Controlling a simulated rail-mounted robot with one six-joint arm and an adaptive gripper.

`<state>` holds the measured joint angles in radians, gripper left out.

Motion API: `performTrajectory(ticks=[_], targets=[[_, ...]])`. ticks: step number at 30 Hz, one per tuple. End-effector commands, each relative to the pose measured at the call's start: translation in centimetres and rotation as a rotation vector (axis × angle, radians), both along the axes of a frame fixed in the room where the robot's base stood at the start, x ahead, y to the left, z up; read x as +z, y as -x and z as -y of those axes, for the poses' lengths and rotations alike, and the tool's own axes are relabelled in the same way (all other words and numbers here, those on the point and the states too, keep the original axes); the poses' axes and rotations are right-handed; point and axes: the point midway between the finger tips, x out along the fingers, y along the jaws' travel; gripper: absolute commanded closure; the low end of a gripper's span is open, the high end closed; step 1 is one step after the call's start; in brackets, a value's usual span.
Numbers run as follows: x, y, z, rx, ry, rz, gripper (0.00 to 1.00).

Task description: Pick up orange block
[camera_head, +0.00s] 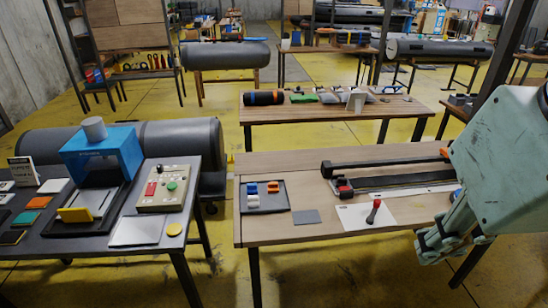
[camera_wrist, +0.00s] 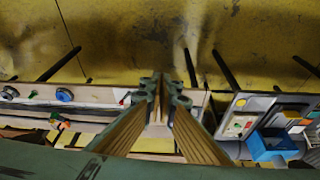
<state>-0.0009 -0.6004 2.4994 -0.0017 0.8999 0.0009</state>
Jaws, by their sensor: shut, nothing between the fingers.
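A small orange block (camera_head: 273,187) lies in a dark tray (camera_head: 278,204) on the left part of the near wooden table (camera_head: 300,162). A blue block (camera_head: 252,188) and a white block (camera_head: 253,201) lie beside it in the tray. My gripper (camera_head: 430,250) is at the right, near that table's front edge and well apart from the tray. In the wrist view its fingers (camera_wrist: 162,84) meet at the tips, with nothing between them. I cannot make out the orange block in the wrist view.
A red-handled tool (camera_head: 374,211) on a white sheet and a long black bar (camera_head: 385,163) lie on the same table, between tray and gripper. A grey square (camera_head: 306,216) lies beside the tray. A dark table (camera_head: 120,262) with a blue press (camera_head: 100,155) stands left.

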Motion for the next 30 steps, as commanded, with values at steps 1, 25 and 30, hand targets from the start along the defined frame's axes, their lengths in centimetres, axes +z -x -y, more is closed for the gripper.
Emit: performTrajectory(ticks=[1,25,30], targets=[[0.0,0.0,0.0,0.0,0.0,0.0,1.0],[0.0,0.0,0.0,0.0,0.0,0.0,0.65],[0.04,-0.05,-0.01,0.001,0.0,0.0,0.65]])
